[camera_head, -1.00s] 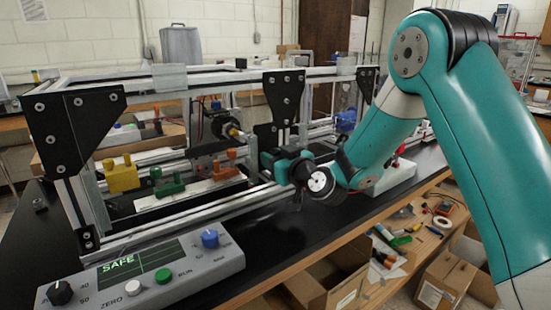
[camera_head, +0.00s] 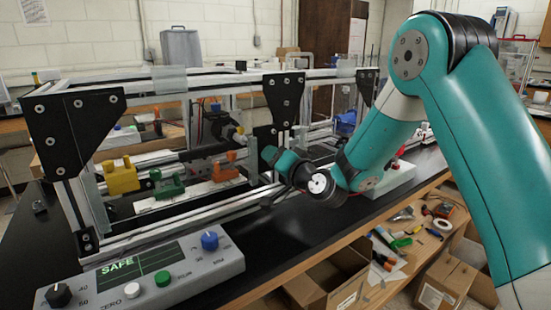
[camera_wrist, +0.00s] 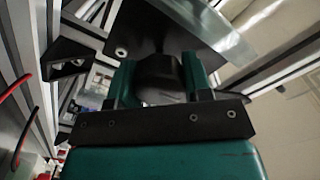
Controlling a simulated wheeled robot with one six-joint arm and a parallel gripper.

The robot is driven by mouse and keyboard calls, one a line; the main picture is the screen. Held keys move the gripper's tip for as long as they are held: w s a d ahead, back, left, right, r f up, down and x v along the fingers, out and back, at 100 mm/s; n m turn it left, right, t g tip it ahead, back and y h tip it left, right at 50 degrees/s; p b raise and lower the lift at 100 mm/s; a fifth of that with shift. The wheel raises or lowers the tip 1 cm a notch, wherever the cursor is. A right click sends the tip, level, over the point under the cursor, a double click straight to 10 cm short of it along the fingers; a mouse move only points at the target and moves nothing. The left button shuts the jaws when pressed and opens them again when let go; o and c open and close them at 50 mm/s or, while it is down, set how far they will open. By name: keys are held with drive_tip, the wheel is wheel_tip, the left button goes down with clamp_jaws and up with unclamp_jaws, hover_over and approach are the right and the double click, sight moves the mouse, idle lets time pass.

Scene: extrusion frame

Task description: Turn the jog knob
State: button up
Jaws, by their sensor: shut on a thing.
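My gripper (camera_wrist: 160,68) fills the middle of the wrist view, with one teal finger on each side. A dark rounded thing (camera_wrist: 160,82) sits between the fingers, touching both; it looks like the jog knob, though its face is hidden.
A grey control panel (camera_head: 205,270) with a SAFE display, a black dial and a blue knob (camera_head: 209,241) stands front left. Yellow (camera_head: 121,176), green (camera_head: 167,184) and orange (camera_head: 225,166) blocks sit on the rails. Black corner plates (camera_head: 284,95) and posts stand close to my gripper.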

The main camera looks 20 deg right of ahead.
drive_tip(key=shift+m+p, duration=0.6)
drive_tip(key=shift+m, duration=1.7)
drive_tip(key=o, duration=0.6)
drive_tip(key=shift+d, duration=0.1)
drive_tip(key=shift+o, duration=0.2)
drive_tip(key=shift+s+f+b, duration=0.15)
drive_tip(key=shift+s+b, duration=0.05)
drive_tip(key=shift+b, duration=0.2)
drive_tip(key=b+v, duration=1.4)
drive_tip(key=v, duration=0.3)
drive_tip(key=shift+b, duration=0.4)
